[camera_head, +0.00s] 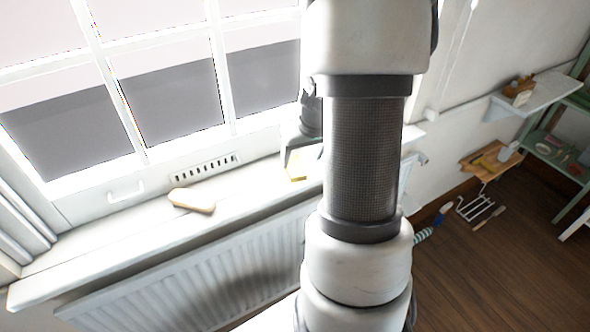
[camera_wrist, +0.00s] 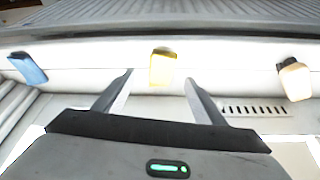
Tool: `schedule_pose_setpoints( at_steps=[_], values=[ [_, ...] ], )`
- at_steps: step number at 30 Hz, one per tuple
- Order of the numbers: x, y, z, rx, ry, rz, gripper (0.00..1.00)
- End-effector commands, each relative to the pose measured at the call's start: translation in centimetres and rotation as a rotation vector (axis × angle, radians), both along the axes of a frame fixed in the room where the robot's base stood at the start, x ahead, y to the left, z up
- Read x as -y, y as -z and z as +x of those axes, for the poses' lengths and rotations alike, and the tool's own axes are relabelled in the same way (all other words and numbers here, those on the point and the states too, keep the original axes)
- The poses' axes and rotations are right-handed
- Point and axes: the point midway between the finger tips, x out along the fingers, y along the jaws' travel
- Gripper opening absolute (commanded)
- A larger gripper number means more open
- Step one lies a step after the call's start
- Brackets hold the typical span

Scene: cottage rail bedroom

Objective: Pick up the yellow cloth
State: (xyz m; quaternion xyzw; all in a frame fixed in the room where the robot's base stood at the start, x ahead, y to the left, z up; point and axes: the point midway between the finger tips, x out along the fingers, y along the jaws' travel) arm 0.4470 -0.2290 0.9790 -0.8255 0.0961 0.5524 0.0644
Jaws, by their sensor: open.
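The yellow cloth (camera_wrist: 162,68) lies on the white windowsill (camera_wrist: 225,82), small and folded-looking, between and slightly beyond my fingertips in the wrist view. My gripper (camera_wrist: 159,80) is open, with one finger to each side of the cloth in the picture and nothing held. In the head view my gripper (camera_head: 303,156) is low over the sill, partly behind my arm. I cannot tell whether the fingers touch the cloth.
A tan, rounded block-like object (camera_head: 192,200) lies on the sill to the left; it also shows at right in the wrist view (camera_wrist: 294,80). A blue object (camera_wrist: 28,68) lies at left there. A radiator (camera_head: 205,270) is below the sill. Shelves (camera_head: 555,150) stand far right.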

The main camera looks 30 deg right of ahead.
Motion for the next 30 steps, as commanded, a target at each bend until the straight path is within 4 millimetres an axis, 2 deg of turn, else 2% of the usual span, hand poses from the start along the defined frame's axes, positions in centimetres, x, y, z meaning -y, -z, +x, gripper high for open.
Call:
schedule_pose_setpoints(
  at_steps=[1,8,17,26,30],
  values=[
    [0.1,0.8,0.3,-0.002,0.000,0.001,0.64],
    [0.2,2.0,0.9,0.000,0.000,0.000,0.64],
    [0.3,5.8,2.7,0.000,0.001,0.001,0.64],
    [0.4,6.2,3.0,0.002,-0.001,0.000,0.64],
    [0.4,6.2,3.0,0.002,-0.001,0.000,0.42]
  ],
)
